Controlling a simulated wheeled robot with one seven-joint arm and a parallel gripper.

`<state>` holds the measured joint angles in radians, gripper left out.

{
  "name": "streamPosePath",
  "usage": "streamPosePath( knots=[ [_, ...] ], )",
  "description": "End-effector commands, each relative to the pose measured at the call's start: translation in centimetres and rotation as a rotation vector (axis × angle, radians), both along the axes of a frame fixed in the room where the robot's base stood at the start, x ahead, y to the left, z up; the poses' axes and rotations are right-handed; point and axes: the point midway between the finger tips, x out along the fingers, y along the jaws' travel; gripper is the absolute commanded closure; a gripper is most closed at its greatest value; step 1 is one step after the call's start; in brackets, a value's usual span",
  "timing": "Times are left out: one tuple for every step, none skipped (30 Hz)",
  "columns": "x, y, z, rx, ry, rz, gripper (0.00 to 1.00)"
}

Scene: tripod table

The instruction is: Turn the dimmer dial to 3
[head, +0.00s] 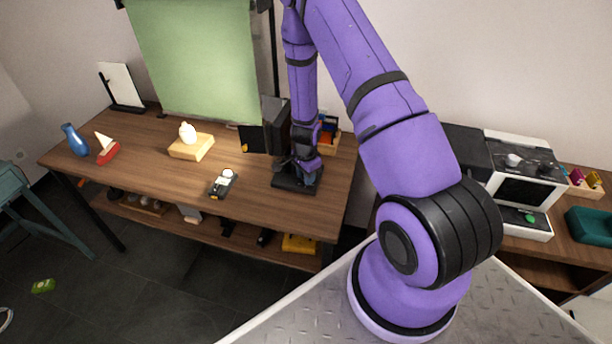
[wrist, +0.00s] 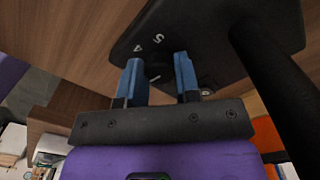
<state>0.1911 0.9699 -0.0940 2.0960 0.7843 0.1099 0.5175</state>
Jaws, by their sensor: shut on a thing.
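The dimmer dial (wrist: 158,71) is a small dark knob on a black base plate (wrist: 205,45). The numerals 4 and 5 are printed on the plate beyond it in the wrist view. A thin white mark shows at the dial's near side; I cannot tell whether it is a pointer or a numeral. My gripper (wrist: 158,66) has its blue fingers on either side of the dial and is shut on it. In the head view the black base (head: 285,184) stands at the table's right part, under my arm; the dial is hidden there.
A dark post (wrist: 275,75) rises from the plate, close to my gripper's right. A black lamp panel (head: 275,125) stands beside my arm.

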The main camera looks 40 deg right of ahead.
Motion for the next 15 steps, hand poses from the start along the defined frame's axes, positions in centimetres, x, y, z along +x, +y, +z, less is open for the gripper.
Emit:
streamPosePath(
  knots=[
    [0.03, 0.01, 0.02, 0.0, -0.001, -0.01, 0.93],
    [0.03, 0.02, 0.02, 0.0, -0.001, -0.016, 0.93],
    [0.03, 0.02, 0.02, 0.0, -0.001, -0.023, 0.93],
    [0.03, 0.02, 0.02, 0.0, -0.001, -0.027, 0.93],
    [0.03, 0.02, 0.02, 0.0, -0.001, -0.031, 0.93],
    [0.03, 0.02, 0.02, 0.0, -0.001, -0.034, 0.93],
    [0.03, 0.02, 0.02, 0.0, -0.001, -0.035, 0.93],
    [0.03, 0.03, 0.02, 0.0, -0.001, -0.036, 0.93],
    [0.03, 0.03, 0.02, 0.0, -0.001, -0.037, 0.93],
    [0.03, 0.03, 0.02, 0.0, -0.001, -0.037, 0.93],
    [0.03, 0.03, 0.02, 0.0, -0.001, -0.037, 0.93],
    [0.03, 0.03, 0.02, 0.0, -0.001, -0.037, 0.93],
    [0.03, 0.03, 0.02, 0.0, -0.001, -0.037, 0.93],
    [0.04, 0.03, 0.02, 0.0, -0.001, -0.037, 0.93],
    [0.04, 0.03, 0.02, 0.0, -0.001, -0.037, 0.93]
  ],
)
